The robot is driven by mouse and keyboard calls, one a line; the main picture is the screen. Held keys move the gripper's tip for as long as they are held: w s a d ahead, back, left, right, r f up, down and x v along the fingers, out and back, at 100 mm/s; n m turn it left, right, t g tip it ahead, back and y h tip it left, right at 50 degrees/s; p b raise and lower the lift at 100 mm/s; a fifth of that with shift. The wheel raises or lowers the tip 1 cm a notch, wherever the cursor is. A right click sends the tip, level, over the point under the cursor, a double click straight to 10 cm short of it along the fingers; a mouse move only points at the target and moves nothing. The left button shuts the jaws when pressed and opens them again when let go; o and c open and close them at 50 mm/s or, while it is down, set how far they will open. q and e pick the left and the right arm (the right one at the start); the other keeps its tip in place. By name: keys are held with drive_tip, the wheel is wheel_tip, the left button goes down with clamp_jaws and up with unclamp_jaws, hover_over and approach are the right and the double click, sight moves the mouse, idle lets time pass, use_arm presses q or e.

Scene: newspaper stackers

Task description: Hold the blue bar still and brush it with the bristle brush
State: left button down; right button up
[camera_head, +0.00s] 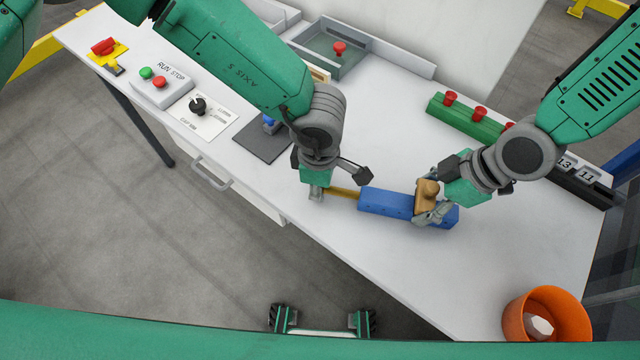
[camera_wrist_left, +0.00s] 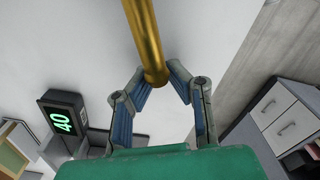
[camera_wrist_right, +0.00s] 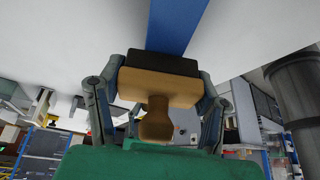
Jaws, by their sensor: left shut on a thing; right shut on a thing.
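The blue bar (camera_head: 386,203) lies on the white table near its front edge, with a brass-coloured rod (camera_head: 343,192) at its left end. My left gripper (camera_head: 317,194) is shut on the rod, which also shows in the left wrist view (camera_wrist_left: 145,40). The bristle brush (camera_head: 427,192) has a tan wooden back and knob and sits over the right part of the bar. My right gripper (camera_head: 432,212) is shut on the brush. In the right wrist view the brush (camera_wrist_right: 158,85) shows dark bristles at the blue bar (camera_wrist_right: 176,25); exact contact is hard to tell.
An orange bowl (camera_head: 517,318) with a pale object stands at the front right corner. A green block with red knobs (camera_head: 463,118) lies behind the right arm. A run/stop box (camera_head: 160,88), dial plate and dark mat are at left. The table before the bar is clear.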

sight(452, 212)
use_arm(q)
drive_tip(key=shift+d, duration=0.1)
use_arm(e)
drive_tip(key=shift+a, duration=1.05)
drive_tip(key=shift+w+a+r, duration=0.1)
drive_tip(key=shift+w+a, duration=0.1)
drive_tip(key=shift+a, duration=0.55)
drive_tip(key=shift+w+a, duration=0.15)
drive_tip(key=shift+a, duration=0.55)
drive_tip(key=shift+w+a+r, duration=0.1)
drive_tip(key=shift+w+a, duration=0.1)
drive_tip(key=shift+a, duration=0.55)
drive_tip(key=shift+s+d+f, duration=0.1)
drive_tip(key=shift+s+d, duration=0.2)
drive_tip(key=shift+d, duration=1.25)
drive_tip(key=shift+s+d+f, duration=0.1)
drive_tip(key=shift+s+d, duration=0.2)
drive_tip(key=shift+d, duration=1.3)
drive_tip(key=shift+s+d+f, duration=0.1)
drive_tip(key=shift+s+d, duration=0.2)
drive_tip(key=shift+d, duration=1.25)
drive_tip(key=shift+s+d+r, duration=0.1)
drive_tip(key=shift+s+d, duration=0.05)
drive_tip(key=shift+d, duration=0.6)
drive_tip(key=shift+s+d, duration=0.1)
drive_tip(key=shift+d, duration=0.65)
